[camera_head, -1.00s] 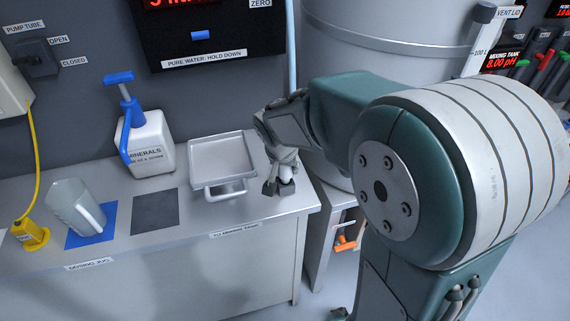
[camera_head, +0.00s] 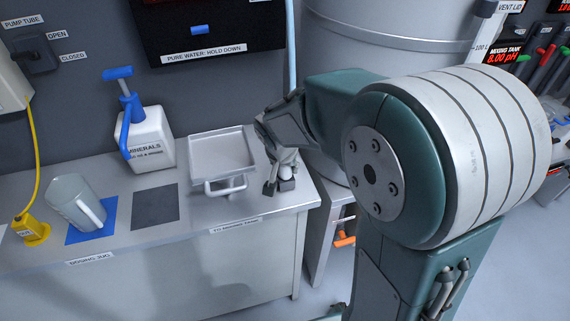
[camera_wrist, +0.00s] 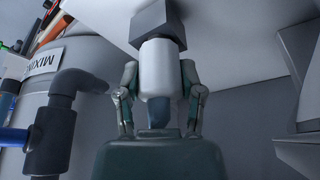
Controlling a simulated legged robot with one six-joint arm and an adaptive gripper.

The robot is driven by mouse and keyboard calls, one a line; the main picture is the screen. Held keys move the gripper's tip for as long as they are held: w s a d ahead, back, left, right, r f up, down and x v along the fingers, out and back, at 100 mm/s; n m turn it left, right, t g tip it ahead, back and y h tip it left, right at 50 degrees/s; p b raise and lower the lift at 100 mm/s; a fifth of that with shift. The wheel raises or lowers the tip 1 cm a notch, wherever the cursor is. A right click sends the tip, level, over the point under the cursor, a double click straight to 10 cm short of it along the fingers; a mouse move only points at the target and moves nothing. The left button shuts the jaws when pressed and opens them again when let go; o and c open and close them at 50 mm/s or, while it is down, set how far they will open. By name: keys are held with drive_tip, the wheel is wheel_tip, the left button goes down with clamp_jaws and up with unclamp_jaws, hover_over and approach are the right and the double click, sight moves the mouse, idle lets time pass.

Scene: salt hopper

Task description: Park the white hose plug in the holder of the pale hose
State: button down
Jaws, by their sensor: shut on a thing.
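My gripper (camera_head: 279,186) is low over the right end of the bench, just right of the metal tray. It is shut on a white, rounded piece, which I take to be the white hose plug (camera_wrist: 157,66). In the wrist view the plug stands between the two fingers, with a dark grey square block (camera_wrist: 155,23) at its far end. I cannot tell whether that block belongs to the plug or is a holder it touches. A pale upright tube (camera_head: 291,45) runs down the wall behind; I cannot tell if it is the pale hose.
The metal tray (camera_head: 193,172) with its front handle is close left of my gripper. Farther left are the minerals bottle (camera_head: 150,140), a dark mat (camera_head: 155,205) and a jug (camera_head: 72,203). The large tank (camera_head: 390,40) stands behind my arm. An orange-handled valve (camera_head: 344,240) is below right.

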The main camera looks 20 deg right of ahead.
drive_tip(key=shift+f, duration=0.3)
drive_tip(key=shift+c, duration=0.7)
unclamp_jaws()
drive_tip(key=shift+o, duration=0.7)
drive_tip(key=shift+r, duration=0.1)
drive_tip(key=shift+v, duration=2.95)
